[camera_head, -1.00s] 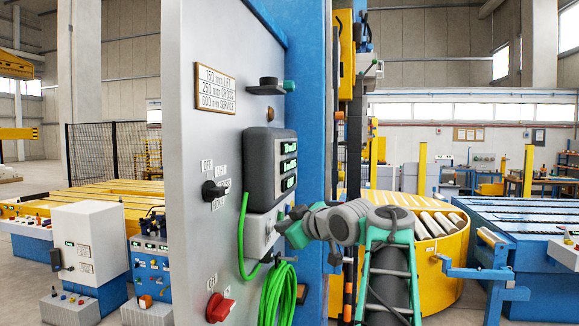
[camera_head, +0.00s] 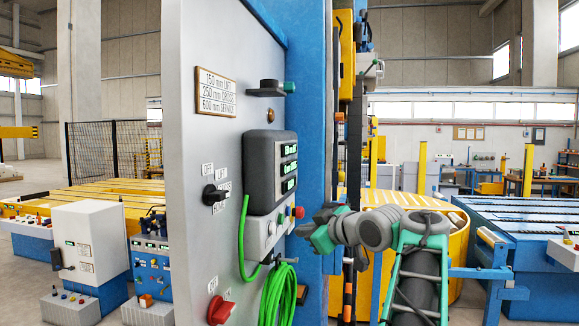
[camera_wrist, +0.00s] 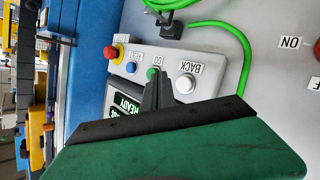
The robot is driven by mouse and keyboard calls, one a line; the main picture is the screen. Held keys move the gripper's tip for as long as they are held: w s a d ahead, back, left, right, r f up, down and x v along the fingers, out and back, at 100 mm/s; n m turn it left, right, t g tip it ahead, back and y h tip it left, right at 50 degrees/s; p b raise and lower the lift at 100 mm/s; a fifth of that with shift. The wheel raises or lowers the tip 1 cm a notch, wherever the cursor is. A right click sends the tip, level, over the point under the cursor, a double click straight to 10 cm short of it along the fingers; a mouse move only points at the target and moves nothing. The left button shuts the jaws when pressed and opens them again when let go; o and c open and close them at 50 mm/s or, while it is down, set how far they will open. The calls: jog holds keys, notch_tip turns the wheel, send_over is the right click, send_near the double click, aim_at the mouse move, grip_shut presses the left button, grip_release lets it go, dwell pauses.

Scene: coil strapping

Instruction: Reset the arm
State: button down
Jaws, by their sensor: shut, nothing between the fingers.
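My gripper (camera_head: 304,231) is to the right of the grey control panel (camera_head: 215,140), just off its button box (camera_head: 265,232) in the head view. Its dark fingers (camera_wrist: 156,92) are together and empty in the wrist view. Their tips point at the green GO button (camera_wrist: 152,73) and appear close to it in the picture; the exact gap cannot be told. The white BACK button (camera_wrist: 185,84), a blue button (camera_wrist: 131,67) and a red stop button (camera_wrist: 114,53) sit beside it. A lit display (camera_wrist: 127,104) reading READY is partly hidden by my gripper.
A green cable (camera_head: 278,295) hangs coiled below the button box. A black knob (camera_head: 214,194) and a red knob (camera_head: 220,309) stick out of the panel. A blue column (camera_head: 308,120) stands behind my gripper. A yellow round platform (camera_head: 458,255) and blue conveyor (camera_head: 520,225) lie to the right.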

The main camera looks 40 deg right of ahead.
jog(key=shift+s+d, duration=0.4)
jog(key=shift+s, duration=0.15)
